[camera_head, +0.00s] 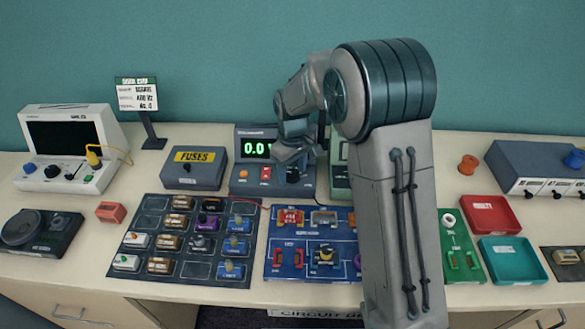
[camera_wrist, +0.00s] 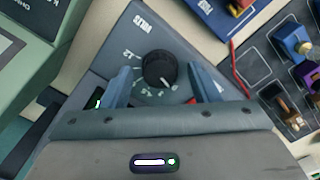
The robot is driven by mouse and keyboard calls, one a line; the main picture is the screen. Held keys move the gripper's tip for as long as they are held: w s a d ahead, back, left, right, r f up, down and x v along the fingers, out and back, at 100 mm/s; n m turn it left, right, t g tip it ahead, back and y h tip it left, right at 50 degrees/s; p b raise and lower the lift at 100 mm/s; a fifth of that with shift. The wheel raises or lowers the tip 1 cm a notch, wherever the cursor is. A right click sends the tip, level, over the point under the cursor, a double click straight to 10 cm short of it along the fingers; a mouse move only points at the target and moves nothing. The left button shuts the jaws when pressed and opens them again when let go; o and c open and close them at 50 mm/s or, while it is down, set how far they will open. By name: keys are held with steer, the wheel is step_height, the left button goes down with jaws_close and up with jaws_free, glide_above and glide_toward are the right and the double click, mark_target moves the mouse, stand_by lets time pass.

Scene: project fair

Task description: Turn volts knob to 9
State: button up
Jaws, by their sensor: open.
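The volts knob is a black round dial (camera_wrist: 159,70) on the sloped grey panel of the power supply, with a printed scale around it. In the head view the power supply (camera_head: 246,180) stands at the back middle; its green display (camera_head: 257,149) reads about 0.0, its last part covered by my arm. The knob (camera_head: 293,175) is partly hidden by my gripper there. My gripper (camera_wrist: 162,82) is open, with one finger on each side of the knob. A gap shows on both sides, wider on the right.
A red switch (camera_head: 266,173) sits left of the knob on the same panel. A green-grey instrument (camera_head: 340,180) stands close on the right. The parts tray (camera_head: 187,284) and blue circuit board (camera_head: 310,275) lie in front. A fuses box (camera_head: 195,169) stands to the left.

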steer(key=c, duration=1)
steer(key=shift+o, duration=0.2)
steer(key=shift+m, duration=0.4)
steer(key=m+b, duration=0.1)
steer(key=m, duration=0.2)
steer(key=shift+m, duration=0.4)
steer(key=m+b, duration=0.1)
steer(key=m, duration=1.1)
steer(key=shift+r+m, duration=0.1)
steer(key=shift+m, duration=0.3)
steer(key=m+p, duration=0.1)
steer(key=m, duration=0.5)
steer(key=shift+m, duration=0.3)
